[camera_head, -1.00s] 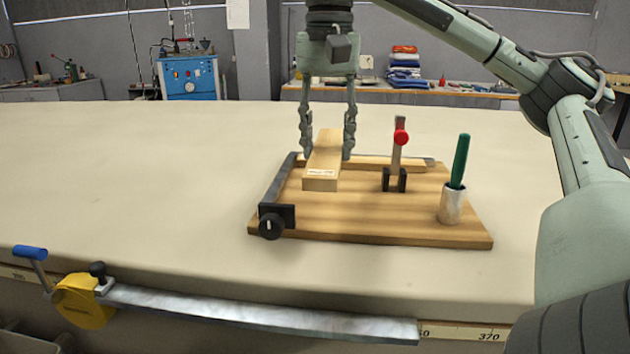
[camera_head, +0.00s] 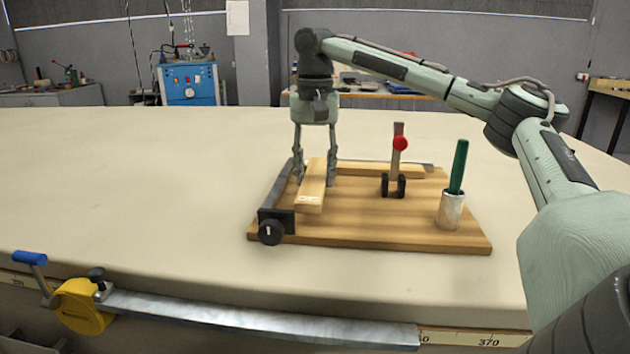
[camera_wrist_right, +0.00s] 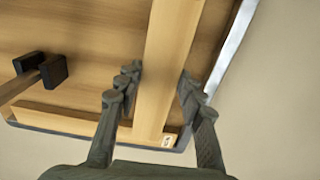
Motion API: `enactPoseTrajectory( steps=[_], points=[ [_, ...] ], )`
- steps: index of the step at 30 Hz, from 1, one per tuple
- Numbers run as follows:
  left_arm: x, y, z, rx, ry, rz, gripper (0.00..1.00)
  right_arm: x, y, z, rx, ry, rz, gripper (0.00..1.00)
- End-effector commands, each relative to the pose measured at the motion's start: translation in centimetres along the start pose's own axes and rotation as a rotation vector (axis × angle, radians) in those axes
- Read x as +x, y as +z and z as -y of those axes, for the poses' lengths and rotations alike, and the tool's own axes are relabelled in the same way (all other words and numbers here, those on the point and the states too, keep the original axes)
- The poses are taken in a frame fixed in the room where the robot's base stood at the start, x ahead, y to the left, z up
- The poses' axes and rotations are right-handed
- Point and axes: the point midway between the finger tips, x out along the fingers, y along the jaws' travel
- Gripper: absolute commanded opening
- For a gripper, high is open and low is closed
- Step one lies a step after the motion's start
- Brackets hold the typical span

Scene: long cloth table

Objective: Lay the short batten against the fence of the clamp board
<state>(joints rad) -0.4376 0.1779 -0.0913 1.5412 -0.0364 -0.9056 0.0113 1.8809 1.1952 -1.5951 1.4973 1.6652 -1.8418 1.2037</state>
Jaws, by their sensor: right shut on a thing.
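The short batten (camera_head: 311,193) is a pale wooden bar with a small label on its near end. My right gripper (camera_head: 314,181) is shut on it from above, a finger on each long side; it also shows in the wrist view (camera_wrist_right: 160,78). The batten lies lengthwise over the left part of the wooden clamp board (camera_head: 380,225), beside and roughly along the dark metal fence (camera_head: 279,187) at the board's left edge. A narrow strip of board shows between them. I cannot tell whether the batten touches the board. My left gripper is out of view.
Another wooden strip (camera_head: 390,171) lies along the board's back edge. A red-knobbed upright clamp (camera_head: 399,145) and a white cup (camera_head: 451,211) with a green-handled tool (camera_head: 459,165) stand to the right. A black knob (camera_head: 271,232) sits at the front left. The table's left side is clear.

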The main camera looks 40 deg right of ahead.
Motion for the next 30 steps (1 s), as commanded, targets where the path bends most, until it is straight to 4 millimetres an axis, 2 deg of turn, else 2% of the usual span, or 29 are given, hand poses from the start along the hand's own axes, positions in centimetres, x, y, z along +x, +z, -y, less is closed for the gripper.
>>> enactPoseTrajectory(
  steps=[5,16,17,21,30],
  points=[
    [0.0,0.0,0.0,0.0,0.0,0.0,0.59,1.9,0.0,0.0,0.0,-0.001,0.0,0.06],
    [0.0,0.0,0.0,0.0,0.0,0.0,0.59,2.4,0.1,0.0,0.0,0.0,0.001,0.06],
    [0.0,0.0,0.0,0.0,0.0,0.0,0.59,2.4,0.1,0.0,0.0,0.0,0.001,0.4],
    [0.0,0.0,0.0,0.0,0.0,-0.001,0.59,2.3,0.0,0.0,0.001,-0.001,0.001,0.58],
    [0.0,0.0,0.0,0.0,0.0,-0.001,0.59,2.2,0.0,0.0,0.001,-0.001,0.0,0.59]
  ],
)
